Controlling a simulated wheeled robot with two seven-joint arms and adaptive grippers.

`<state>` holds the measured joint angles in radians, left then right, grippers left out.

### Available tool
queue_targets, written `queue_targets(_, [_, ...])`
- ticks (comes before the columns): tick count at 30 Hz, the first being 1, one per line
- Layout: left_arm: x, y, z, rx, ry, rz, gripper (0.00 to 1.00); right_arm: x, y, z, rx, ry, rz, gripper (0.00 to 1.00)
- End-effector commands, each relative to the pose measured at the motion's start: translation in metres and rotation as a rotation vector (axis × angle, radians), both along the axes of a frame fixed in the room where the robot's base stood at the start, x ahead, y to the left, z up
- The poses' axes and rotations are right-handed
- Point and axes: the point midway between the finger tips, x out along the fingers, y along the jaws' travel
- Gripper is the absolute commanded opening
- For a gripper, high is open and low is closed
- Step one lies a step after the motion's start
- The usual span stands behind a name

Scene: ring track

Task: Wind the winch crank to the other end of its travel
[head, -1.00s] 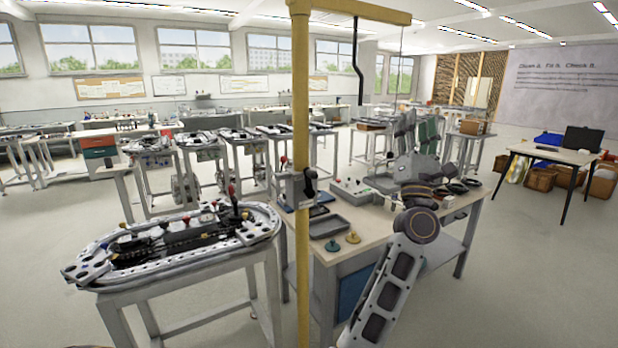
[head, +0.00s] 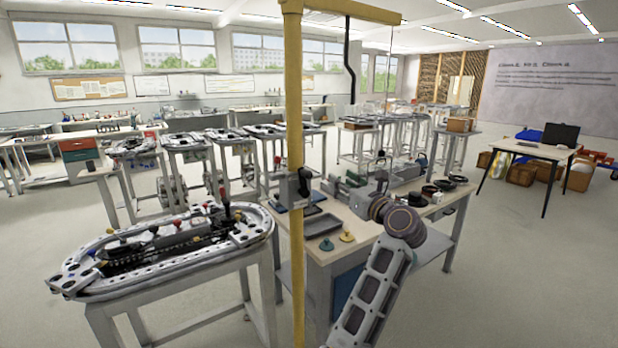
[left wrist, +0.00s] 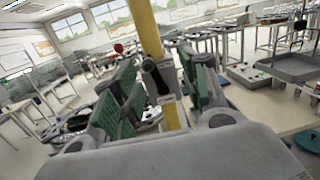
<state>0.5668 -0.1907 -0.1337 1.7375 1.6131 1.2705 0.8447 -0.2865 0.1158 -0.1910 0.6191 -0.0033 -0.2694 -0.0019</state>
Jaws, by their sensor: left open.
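The winch (head: 294,188) is a small grey box on the yellow post, with a black crank handle (head: 304,182) on its right side. In the left wrist view the black crank handle (left wrist: 157,80) stands beside the post, in line with the gap between my fingers. My left gripper (head: 337,184) is open, to the right of the post, with its green-padded fingers pointing left towards the crank. It also shows in the left wrist view (left wrist: 157,62), with nothing gripped. Whether the fingers reach around the handle is unclear. My right gripper is out of view.
The yellow post (head: 294,120) carries a beam overhead with a hanging black rod (head: 350,70). A workbench (head: 375,228) with trays and small knobs stands below my left gripper. An oval track (head: 100,282) on a stand is left of the post. Open floor lies at right.

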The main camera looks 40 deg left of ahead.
Motion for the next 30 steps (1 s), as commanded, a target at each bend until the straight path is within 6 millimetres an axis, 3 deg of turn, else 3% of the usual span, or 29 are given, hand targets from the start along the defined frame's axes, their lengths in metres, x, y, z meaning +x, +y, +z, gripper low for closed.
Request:
queue_targets(6, [-0.018,0.009,-0.021,-0.051,0.121,0.097,0.44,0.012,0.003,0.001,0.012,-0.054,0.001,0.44])
queue_targets(30, [-0.017,0.013,-0.019,-0.029,0.155,0.095,0.44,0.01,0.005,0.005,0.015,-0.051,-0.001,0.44])
